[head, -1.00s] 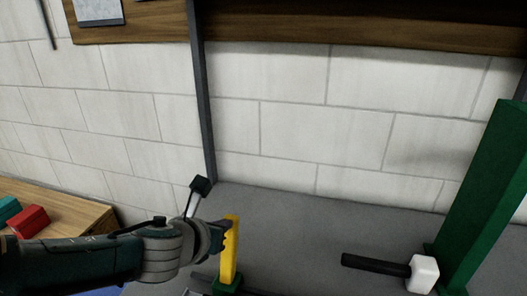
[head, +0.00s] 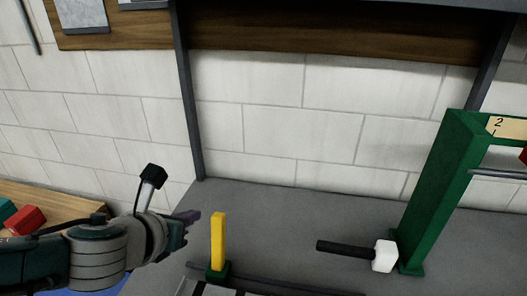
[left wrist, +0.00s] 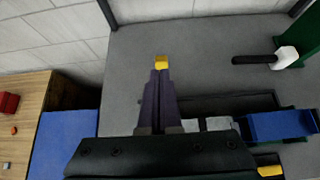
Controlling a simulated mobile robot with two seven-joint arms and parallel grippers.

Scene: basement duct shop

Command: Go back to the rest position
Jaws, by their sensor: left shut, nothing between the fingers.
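My left gripper (head: 190,217) is shut with nothing between its fingers. It is just left of an upright yellow bar (head: 218,242), with a small gap between them in the head view. The bar stands in a green base (head: 217,272) on the grey bench. In the left wrist view my closed dark fingers (left wrist: 160,82) point away from the camera, and the bar's yellow top (left wrist: 161,62) shows just beyond their tips. My right gripper is in neither view.
A black-handled mallet with a white head (head: 384,256) lies beside a green upright frame (head: 436,195) on the right. A wooden surface with a red block (head: 26,220) is at the left. The grey bench (head: 290,225) is clear behind the bar.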

